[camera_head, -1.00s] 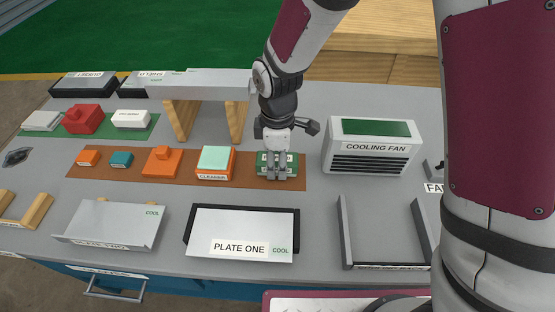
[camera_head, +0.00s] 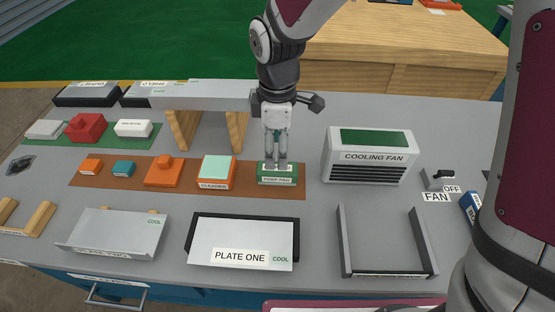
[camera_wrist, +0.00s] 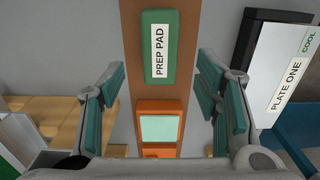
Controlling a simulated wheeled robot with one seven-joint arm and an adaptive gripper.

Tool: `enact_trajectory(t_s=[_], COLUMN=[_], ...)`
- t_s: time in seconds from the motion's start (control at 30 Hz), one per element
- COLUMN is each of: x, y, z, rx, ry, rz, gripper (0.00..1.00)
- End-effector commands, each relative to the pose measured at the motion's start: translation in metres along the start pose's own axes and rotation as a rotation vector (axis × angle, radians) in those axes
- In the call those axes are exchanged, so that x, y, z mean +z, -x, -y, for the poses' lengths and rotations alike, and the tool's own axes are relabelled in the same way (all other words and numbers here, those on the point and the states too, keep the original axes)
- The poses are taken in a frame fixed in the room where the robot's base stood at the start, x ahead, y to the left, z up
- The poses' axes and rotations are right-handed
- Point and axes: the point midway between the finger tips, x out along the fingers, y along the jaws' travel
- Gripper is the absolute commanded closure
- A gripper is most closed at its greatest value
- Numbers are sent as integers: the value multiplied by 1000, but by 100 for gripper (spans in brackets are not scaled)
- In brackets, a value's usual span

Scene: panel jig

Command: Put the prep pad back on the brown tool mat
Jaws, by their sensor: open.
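The prep pad (camera_head: 277,180) is a flat green block with a white label. It lies at the right end of the brown tool mat (camera_head: 246,193). The wrist view also shows the prep pad (camera_wrist: 161,46) lying on the brown mat (camera_wrist: 187,24). My gripper (camera_head: 276,166) is right above the pad in the head view. The wrist view shows my gripper (camera_wrist: 166,95) with its fingers wide apart and nothing between them. The pad appears clear of the fingers.
On the same mat are the cleaner block (camera_head: 216,171), an orange block (camera_head: 164,170) and smaller pieces. The cooling fan (camera_head: 369,157) stands close to the right. Plate one (camera_head: 240,240) lies in front. A raised grey beam (camera_head: 200,88) on wooden supports stands behind.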

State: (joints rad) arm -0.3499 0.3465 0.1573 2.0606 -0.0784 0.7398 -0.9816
Motion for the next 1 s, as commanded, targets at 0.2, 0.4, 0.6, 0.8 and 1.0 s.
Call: enact_trajectory(t_s=[0.2,0.4,0.6,0.8,1.0], x=[0,0,4,49,114], y=[29,36,39,80,129], z=[0,0,1,18,63], rx=[1,0,4,50,108], ry=[-1,0,-18,-236,-611], rz=[0,0,1,2,-19], gripper=[43,43,43,43,43])
